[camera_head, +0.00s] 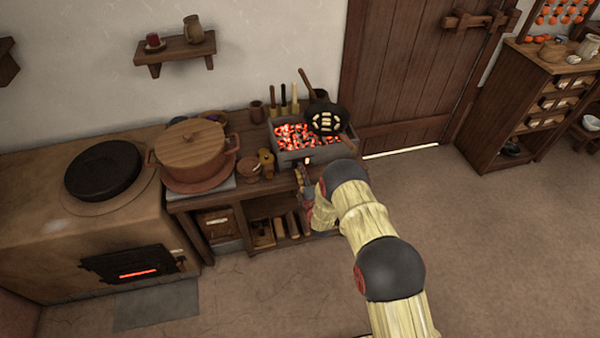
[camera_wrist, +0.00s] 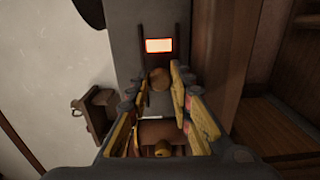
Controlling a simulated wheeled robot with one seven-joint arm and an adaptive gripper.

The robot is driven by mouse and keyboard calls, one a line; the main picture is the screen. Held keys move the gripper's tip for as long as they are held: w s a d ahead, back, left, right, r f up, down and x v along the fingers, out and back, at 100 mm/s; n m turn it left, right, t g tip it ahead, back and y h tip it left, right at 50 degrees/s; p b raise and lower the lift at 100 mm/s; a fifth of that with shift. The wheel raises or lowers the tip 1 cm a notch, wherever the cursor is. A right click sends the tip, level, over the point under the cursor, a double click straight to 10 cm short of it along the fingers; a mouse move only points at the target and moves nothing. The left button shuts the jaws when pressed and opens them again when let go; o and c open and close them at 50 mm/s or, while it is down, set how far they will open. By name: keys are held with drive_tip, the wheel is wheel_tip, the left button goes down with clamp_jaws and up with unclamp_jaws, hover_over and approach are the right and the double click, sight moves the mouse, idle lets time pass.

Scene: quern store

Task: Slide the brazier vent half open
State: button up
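The brazier (camera_head: 328,152) is a grey box of glowing coals on the wooden counter; its grey front wall fills the middle of the wrist view (camera_wrist: 126,42). The vent has two brown upright rails and a bright orange opening (camera_wrist: 159,45). A round brown knob (camera_wrist: 159,79) sits just below that opening. My gripper (camera_wrist: 156,82) is open, with its yellow fingers on either side of the knob and gaps showing between. In the head view my gripper (camera_head: 304,182) is at the brazier's front and partly hidden by my arm.
A black pan (camera_head: 327,120) rests over the coals. A lidded clay pot (camera_head: 193,150), a small brown cup (camera_head: 249,170) and a yellow jar (camera_head: 266,160) stand left of the brazier. Open shelves (camera_head: 262,211) lie below the counter. The floor (camera_head: 480,230) at right is clear.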

drive_tip(key=shift+o, duration=0.9)
drive_tip(key=v, duration=1.2)
